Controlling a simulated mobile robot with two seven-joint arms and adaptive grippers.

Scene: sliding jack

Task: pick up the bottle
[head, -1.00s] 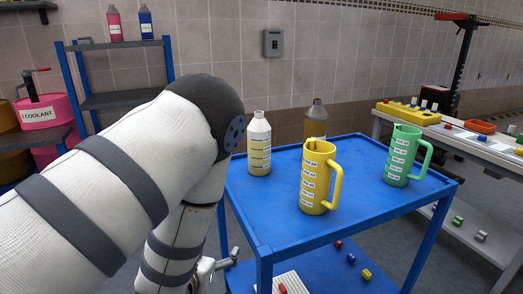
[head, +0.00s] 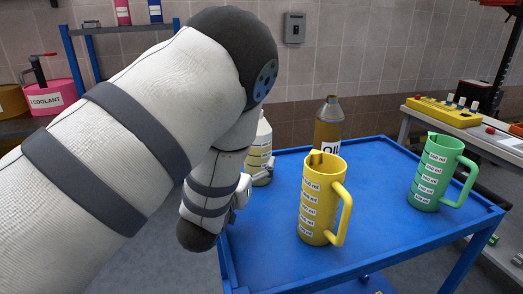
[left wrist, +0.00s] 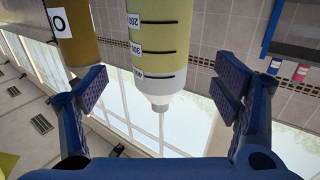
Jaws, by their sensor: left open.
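A white bottle (head: 264,133) with a measuring scale stands at the left edge of the blue cart top (head: 385,215), partly hidden by my left arm. In the left wrist view the white bottle (left wrist: 158,60) appears upside down, with its narrow neck between and beyond the fingers. My left gripper (left wrist: 160,90) is open, a finger on each side of the bottle with gaps. In the head view my left gripper (head: 244,190) is mostly hidden beside it. A brown oil bottle (head: 328,125) stands farther back; it also shows in the left wrist view (left wrist: 78,40). My right gripper is not in view.
A yellow measuring jug (head: 318,205) stands right of the white bottle, and a green jug (head: 433,175) stands at the cart's right. A workbench (head: 480,135) with a yellow box (head: 445,110) is behind right. The cart's front middle is clear.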

